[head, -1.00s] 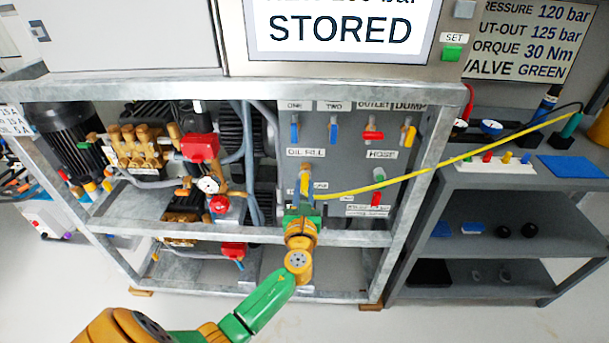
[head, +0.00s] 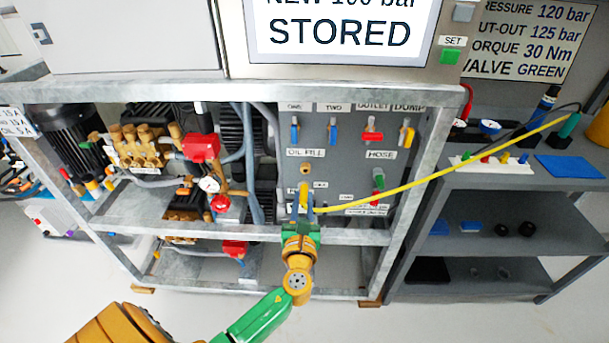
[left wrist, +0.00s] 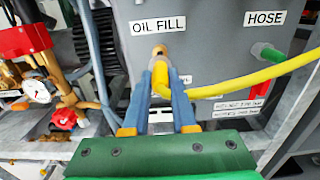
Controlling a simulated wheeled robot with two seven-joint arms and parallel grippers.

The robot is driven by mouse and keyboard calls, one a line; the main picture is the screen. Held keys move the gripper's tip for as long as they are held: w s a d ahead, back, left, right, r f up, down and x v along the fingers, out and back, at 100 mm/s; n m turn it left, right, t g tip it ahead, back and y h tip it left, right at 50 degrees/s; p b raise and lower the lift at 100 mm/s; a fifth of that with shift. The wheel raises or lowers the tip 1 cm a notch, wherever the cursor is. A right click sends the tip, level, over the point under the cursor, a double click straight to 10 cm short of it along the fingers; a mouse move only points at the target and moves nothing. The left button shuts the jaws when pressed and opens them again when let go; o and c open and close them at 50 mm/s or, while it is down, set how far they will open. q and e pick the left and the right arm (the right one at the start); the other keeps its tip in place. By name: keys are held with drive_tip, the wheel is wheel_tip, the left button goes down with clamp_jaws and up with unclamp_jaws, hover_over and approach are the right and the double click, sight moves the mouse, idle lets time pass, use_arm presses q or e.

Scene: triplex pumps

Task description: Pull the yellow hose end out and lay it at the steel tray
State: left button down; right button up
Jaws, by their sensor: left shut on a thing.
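My left gripper (head: 303,212) is shut on the yellow hose end (head: 304,195) in front of the grey panel. In the left wrist view, the blue fingers (left wrist: 161,95) stand on both sides of the hose end (left wrist: 161,75). The brass oil fill port (head: 305,169) shows bare above the hose end, with a gap between them in the head view. The yellow hose (head: 420,179) runs from the gripper up to the right, over the grey shelf unit. I cannot pick out the steel tray for certain. My right gripper is not in view.
The green hose port (head: 378,180) sits to the right on the panel. The grey shelf unit (head: 490,181) at right carries coloured plugs and a blue mat (head: 570,166). Pumps and pipes fill the left side.

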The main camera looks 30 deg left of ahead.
use_arm(q)
drive_tip(key=shift+v, duration=1)
